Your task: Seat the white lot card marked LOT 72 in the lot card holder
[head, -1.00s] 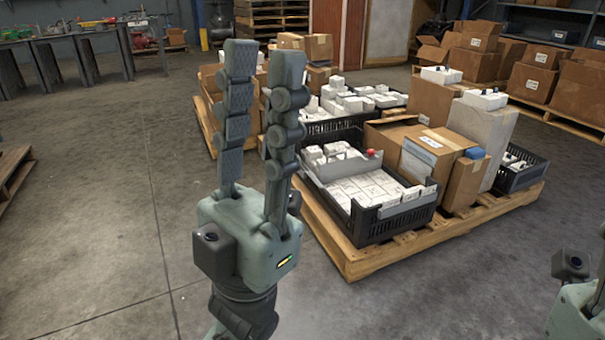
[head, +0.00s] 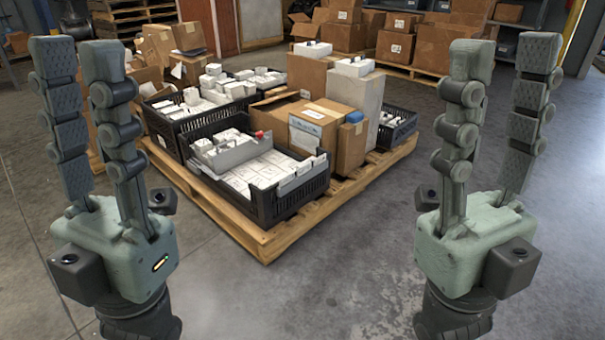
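My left gripper (head: 77,50) is raised at the left of the head view, fingers up, apart and empty. My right gripper (head: 506,52) is raised at the right, fingers up, wider apart and empty. Both stand in front of the loaded pallet and touch nothing on it. A pale upright panel (head: 305,136) with a bluish edge leans at the front of a cardboard box; I cannot tell whether it is the lot card holder. No card reading LOT 72 can be made out; the print is too small to read.
The wooden pallet (head: 268,245) carries a black crate (head: 290,204) of white boxes with a grey divider and a red knob (head: 260,134). Cardboard boxes (head: 350,148) and further crates stand behind. The floor (head: 365,265) in front and to the right is clear.

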